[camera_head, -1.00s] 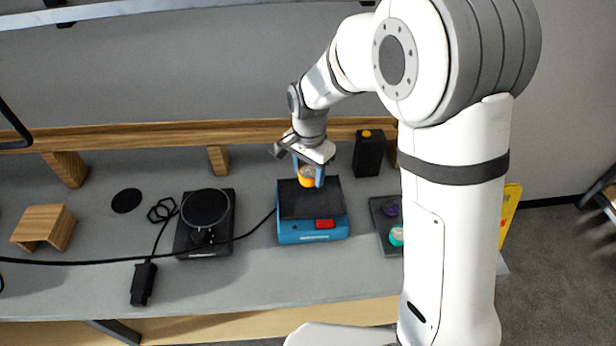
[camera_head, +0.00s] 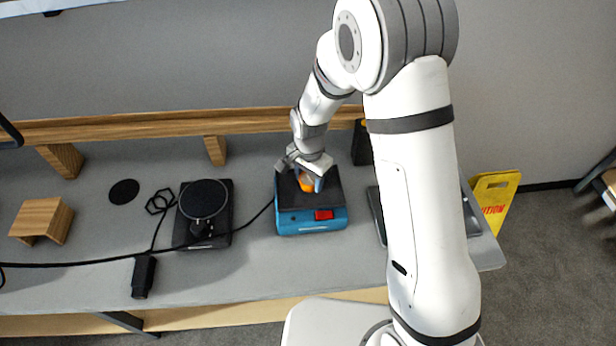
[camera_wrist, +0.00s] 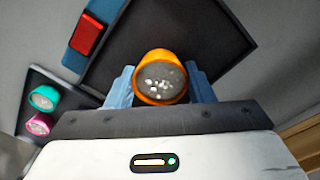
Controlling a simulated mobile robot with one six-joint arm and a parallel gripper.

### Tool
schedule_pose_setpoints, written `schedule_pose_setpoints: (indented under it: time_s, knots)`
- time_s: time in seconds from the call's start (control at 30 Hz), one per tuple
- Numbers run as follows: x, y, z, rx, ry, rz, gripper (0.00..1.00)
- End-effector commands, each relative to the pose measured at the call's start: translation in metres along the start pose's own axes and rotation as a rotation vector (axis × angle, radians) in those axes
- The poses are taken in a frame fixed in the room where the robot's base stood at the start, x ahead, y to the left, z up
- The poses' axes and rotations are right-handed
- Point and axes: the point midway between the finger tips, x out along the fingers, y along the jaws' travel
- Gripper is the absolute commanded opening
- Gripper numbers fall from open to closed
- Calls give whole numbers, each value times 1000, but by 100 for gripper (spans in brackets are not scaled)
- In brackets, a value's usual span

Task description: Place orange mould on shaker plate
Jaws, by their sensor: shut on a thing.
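The orange mould (camera_head: 306,185), a small round cup with grey, speckled contents, is held between the blue fingers of my gripper (camera_head: 309,184). In the wrist view the mould (camera_wrist: 160,78) sits upright between the two fingers, over the black plate. The shaker is a blue box (camera_head: 296,226) with a black shaker plate (camera_head: 333,192) on top and a red switch (camera_head: 323,214) in front. The plate also fills the upper middle of the wrist view (camera_wrist: 215,35). I cannot tell whether the mould touches the plate or hovers just above it.
A dark tray with teal (camera_wrist: 43,98) and pink (camera_wrist: 38,123) moulds lies right of the shaker, mostly behind my arm in the head view. A black round-topped device (camera_head: 203,200) and its cable stand to the left. A wooden shelf (camera_head: 180,125) runs behind.

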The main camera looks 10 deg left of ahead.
Motion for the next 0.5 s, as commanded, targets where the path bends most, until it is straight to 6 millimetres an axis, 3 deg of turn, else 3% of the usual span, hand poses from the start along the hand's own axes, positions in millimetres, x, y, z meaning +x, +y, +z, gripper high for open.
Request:
schedule_pose_setpoints:
  time_s: [0.4, 0.43, 0.5]
  knots:
    - [9, -1, 0, -1, 1, -1, 25]
    - [9, -1, 0, -1, 1, -1, 49]
    - [7, -1, 0, -1, 1, -1, 54]
